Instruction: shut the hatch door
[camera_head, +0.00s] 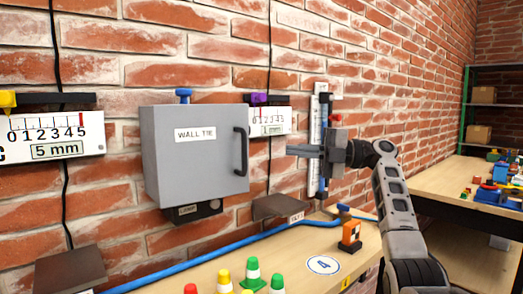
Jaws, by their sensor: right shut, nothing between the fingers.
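The hatch door (196,160) is the grey front of a box on the brick wall, labelled "WALL TIE". It has a black upright handle (240,152) near its right edge. From this angle the door looks flush with the box, and I cannot tell whether a small gap remains. My right gripper (290,151) is to the right of the handle, apart from it, with its fingers pointing left and shut on nothing. My left gripper is not in view.
A wooden bench (290,258) below carries small coloured cones (252,273), an orange block (350,236) and a blue hose (215,258). Scales (55,136) hang on the wall. A second table (455,182) with coloured parts stands at right.

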